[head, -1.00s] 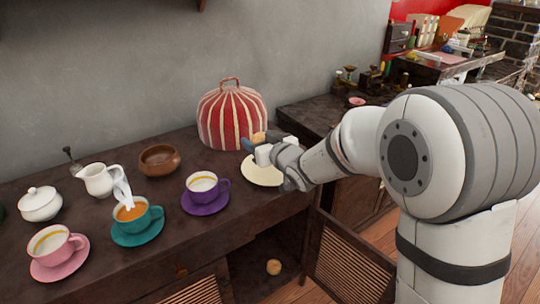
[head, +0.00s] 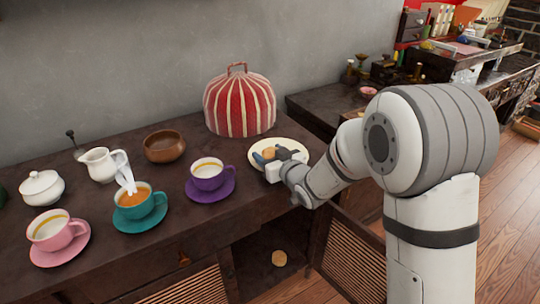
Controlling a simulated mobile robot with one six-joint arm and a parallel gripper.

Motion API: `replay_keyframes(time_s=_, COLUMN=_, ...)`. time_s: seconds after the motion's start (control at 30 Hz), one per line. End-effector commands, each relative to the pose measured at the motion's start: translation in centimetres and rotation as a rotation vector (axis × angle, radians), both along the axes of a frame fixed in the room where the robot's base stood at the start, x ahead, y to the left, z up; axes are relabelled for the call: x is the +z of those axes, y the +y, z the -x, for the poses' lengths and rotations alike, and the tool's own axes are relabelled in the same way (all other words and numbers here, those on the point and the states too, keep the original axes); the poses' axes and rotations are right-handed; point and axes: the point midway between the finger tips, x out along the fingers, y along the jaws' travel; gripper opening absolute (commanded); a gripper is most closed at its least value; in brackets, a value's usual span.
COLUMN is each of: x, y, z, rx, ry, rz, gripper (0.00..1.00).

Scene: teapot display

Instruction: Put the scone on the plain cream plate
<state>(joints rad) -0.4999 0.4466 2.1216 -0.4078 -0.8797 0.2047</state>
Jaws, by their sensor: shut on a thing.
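A scone (head: 269,152) is held between the fingers of my gripper (head: 267,158), which is shut on it. The plain cream plate (head: 296,148) lies on the dark sideboard, right of the purple cup. The scone shows over the left part of the plate; whether it touches the plate I cannot tell. My gripper hides the plate's front part.
A red-and-white striped tea cosy (head: 240,104) stands behind the plate. The purple cup (head: 207,172) on its saucer is close on the left. Below, the cabinet door (head: 350,262) stands open, and a round tan item (head: 279,258) lies inside.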

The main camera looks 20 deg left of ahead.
Motion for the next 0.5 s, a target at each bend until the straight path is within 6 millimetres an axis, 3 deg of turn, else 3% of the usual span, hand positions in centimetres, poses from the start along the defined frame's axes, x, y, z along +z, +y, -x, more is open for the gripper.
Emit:
replay_keyframes(time_s=0.13, x=-0.32, y=0.04, z=0.01, rx=0.000, ry=0.000, rz=0.000, gripper=0.36)
replay_keyframes(time_s=0.17, x=-0.22, y=0.04, z=0.01, rx=0.000, ry=0.000, rz=0.000, gripper=0.61)
replay_keyframes(time_s=0.4, x=-0.15, y=0.07, z=0.03, rx=0.001, ry=0.000, rz=0.000, gripper=0.80)
replay_keyframes(time_s=0.5, x=-0.14, y=0.08, z=0.03, rx=0.001, ry=0.000, rz=0.000, gripper=0.82)
